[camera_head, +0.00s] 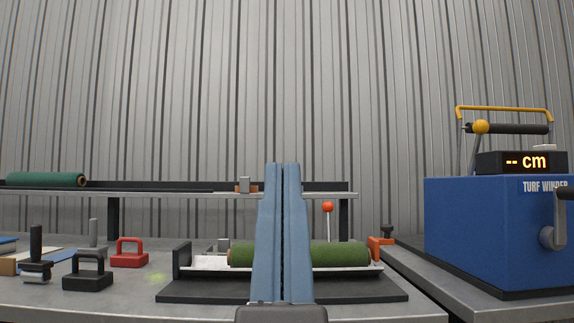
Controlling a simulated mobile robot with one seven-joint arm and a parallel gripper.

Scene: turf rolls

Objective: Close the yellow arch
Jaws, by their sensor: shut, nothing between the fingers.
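The yellow arch (505,108) is a thin bent bar at the upper right, on top of the blue turf winder (475,215). It stands raised above a dark roller (510,129) and the display box (522,162), which reads "-- cm". A yellow ball knob (481,127) sits at the roller's left end, by a grey lever. My gripper (283,166) points up in the middle of the view, with its two blue fingers side by side, shut and empty. It is well to the left of the arch and lower. The fingers hide the middle of a green turf roll.
The green turf roll (340,255) lies in a black-based tray (200,291) behind my fingers. A red-ball lever (327,208) and an orange clamp (380,248) stand between my gripper and the winder. Handled blocks lie left. A crank (553,236) juts from the winder's right side.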

